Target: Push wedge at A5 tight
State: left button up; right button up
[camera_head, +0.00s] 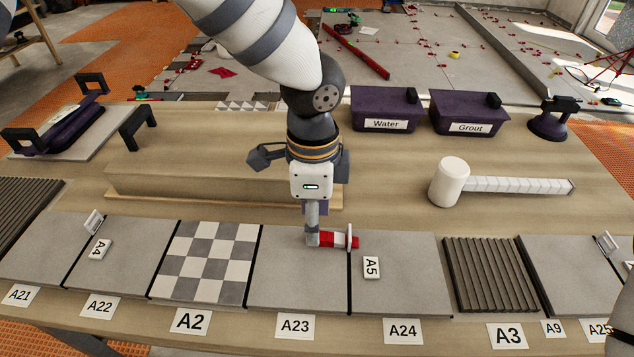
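The red wedge (329,240) lies across the joint between tiles A23 and A24, left of the label A5 (371,267). It passes through an upright white clip (349,236), with a short red end showing on the right. My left gripper (312,237) points down above tile A23. The narrow grey tip beneath its white housing is at the wedge's left end and appears to touch it. Its dark side links are spread, but the housing hides how the fingers sit.
A white mallet (452,182) lies behind tile A24. Purple Water (386,108) and Grout (468,112) boxes stand at the back. A wooden block (200,184) is behind the tiles. White clip A4 (93,222) stands at left. A dark shape cuts the right edge.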

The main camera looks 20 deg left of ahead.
aim_at(334, 239)
pick_arm(q)
notch_tip(334, 239, down, 4)
jog(key=shift+r, duration=0.2)
grip_shut()
dwell(0.5)
